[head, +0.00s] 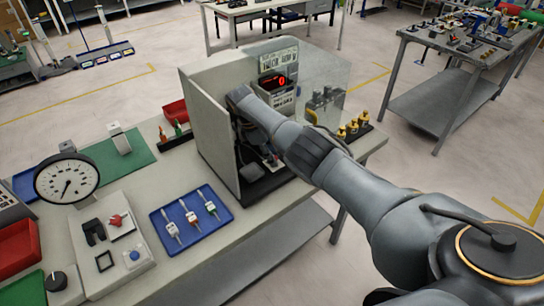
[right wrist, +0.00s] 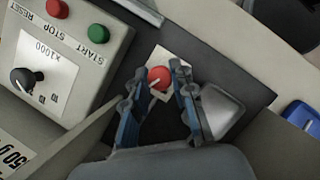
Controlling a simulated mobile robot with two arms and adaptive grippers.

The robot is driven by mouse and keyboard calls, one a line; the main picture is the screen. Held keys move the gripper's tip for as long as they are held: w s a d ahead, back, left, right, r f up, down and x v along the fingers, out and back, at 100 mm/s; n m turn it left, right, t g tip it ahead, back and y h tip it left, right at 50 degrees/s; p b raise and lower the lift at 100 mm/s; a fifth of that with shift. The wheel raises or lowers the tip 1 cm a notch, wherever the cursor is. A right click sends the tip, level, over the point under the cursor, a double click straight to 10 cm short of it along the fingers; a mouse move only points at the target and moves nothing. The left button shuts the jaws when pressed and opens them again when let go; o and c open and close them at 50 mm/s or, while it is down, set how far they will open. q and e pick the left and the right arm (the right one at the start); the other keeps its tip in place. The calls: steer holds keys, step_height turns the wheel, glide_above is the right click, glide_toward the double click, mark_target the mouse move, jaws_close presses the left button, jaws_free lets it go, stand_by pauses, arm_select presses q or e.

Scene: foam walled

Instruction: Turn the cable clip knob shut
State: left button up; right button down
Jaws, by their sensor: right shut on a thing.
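A round red knob (right wrist: 158,76) with a pale line across it sits on a white plate in the right wrist view. I take it for the cable clip knob. My right gripper (right wrist: 160,82) has its two blue-grey fingers on either side of the knob and is shut on it. In the head view the right arm reaches into the open-fronted foam-walled booth (head: 212,140), and the gripper (head: 268,156) is low inside, partly hidden by the arm and wall. The clip itself is not clear to me. My left gripper is not in view.
A control box with red and green buttons (right wrist: 97,34) and a black dial stands beside the knob in the wrist view. The booth's side walls are close around my arm. A blue tray (head: 160,222), gauge (head: 67,180) and brass-topped parts (head: 354,127) stand outside.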

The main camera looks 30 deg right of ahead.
steer(key=c, duration=1.1)
jaws_free()
step_height(320, 180, up, 10)
